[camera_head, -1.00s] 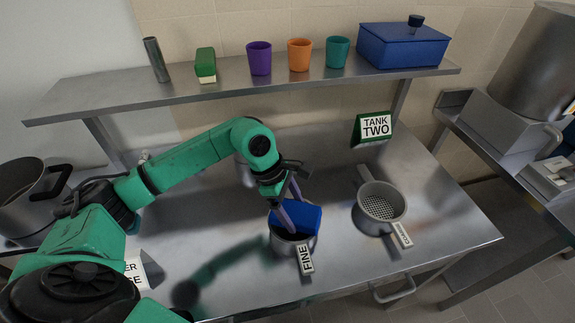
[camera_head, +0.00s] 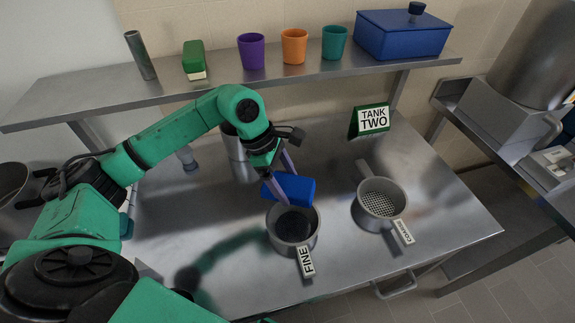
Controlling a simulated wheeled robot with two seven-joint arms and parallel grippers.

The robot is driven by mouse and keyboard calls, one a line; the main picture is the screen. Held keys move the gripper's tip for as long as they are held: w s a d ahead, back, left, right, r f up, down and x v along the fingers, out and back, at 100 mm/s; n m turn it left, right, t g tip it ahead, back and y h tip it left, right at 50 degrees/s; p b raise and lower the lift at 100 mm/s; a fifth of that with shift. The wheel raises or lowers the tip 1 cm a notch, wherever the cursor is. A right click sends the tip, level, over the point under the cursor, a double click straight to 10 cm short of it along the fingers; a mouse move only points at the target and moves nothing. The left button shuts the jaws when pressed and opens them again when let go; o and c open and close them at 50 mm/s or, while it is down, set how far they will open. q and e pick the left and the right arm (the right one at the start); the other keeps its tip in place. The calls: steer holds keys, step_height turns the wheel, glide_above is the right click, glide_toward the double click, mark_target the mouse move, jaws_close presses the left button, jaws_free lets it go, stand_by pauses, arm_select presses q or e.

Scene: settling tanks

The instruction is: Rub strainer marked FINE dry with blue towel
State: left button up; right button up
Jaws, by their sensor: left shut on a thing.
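The strainer marked FINE (camera_head: 307,262) stands on the steel table, its labelled handle pointing toward the front. Its bowl is round and grey with a dark inside. My left gripper (camera_head: 285,190) is shut on the blue towel (camera_head: 296,187), a folded blue block. The towel is at the back rim of the FINE strainer, seemingly just above it; I cannot tell whether they touch. My right gripper is not in view.
A second strainer (camera_head: 378,204) with a perforated base stands to the right. Behind it is a TANK TWO sign (camera_head: 373,119). A shelf at the back holds a sponge (camera_head: 194,60), cups (camera_head: 251,50) and a blue box (camera_head: 402,35). A grey pot (camera_head: 237,158) stands behind my left arm.

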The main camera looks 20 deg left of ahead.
arm_select(q)
steer(key=shift+r, duration=0.6)
step_height(320, 180, up, 2)
steer(key=shift+w+a+r+p, duration=0.1)
steer(key=shift+w+p, duration=0.05)
steer(key=shift+p, duration=0.65)
steer(key=shift+r, duration=0.45)
